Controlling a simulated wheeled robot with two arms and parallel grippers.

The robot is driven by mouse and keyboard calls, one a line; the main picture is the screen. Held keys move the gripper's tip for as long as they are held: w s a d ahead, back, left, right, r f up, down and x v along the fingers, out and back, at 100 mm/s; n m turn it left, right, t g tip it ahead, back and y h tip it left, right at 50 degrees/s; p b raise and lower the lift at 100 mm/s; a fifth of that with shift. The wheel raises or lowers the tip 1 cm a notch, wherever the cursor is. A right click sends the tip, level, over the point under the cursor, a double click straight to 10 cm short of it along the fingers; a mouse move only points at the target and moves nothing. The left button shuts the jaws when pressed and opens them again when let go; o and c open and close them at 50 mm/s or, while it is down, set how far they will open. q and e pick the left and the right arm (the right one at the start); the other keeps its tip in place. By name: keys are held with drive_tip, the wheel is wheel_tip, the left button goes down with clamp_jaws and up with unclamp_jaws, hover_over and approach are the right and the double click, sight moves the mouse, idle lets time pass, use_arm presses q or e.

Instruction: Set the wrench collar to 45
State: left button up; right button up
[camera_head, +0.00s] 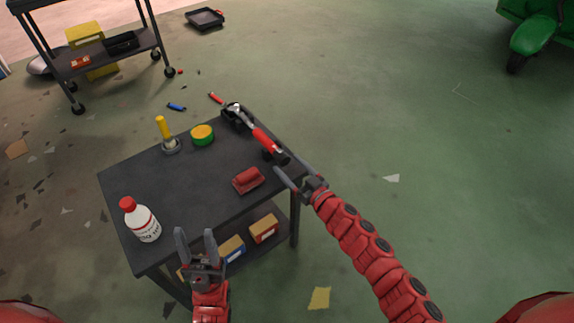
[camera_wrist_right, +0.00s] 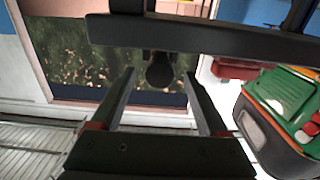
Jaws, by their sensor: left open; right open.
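The wrench (camera_head: 262,138) lies along the far right side of the black table, with a red grip and a silver shaft. Its dark collar end (camera_head: 281,157) points toward my right gripper. My right gripper (camera_head: 291,167) is open at the table's right edge, its fingertips close to the collar end. In the right wrist view, a dark round end (camera_wrist_right: 160,72) shows between the open fingers, apparently the collar; I cannot tell whether they touch it. No scale number is readable. My left gripper (camera_head: 196,236) is open and empty at the table's front edge.
On the table (camera_head: 205,178) stand a red-capped white bottle (camera_head: 141,220), a yellow-handled tool (camera_head: 166,134), a green-yellow round tin (camera_head: 203,134) and a red block-like item (camera_head: 248,180). Boxes (camera_head: 264,229) sit on the lower shelf. Floor to the right is mostly clear.

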drive_tip(key=shift+x, duration=1.05)
clamp_jaws()
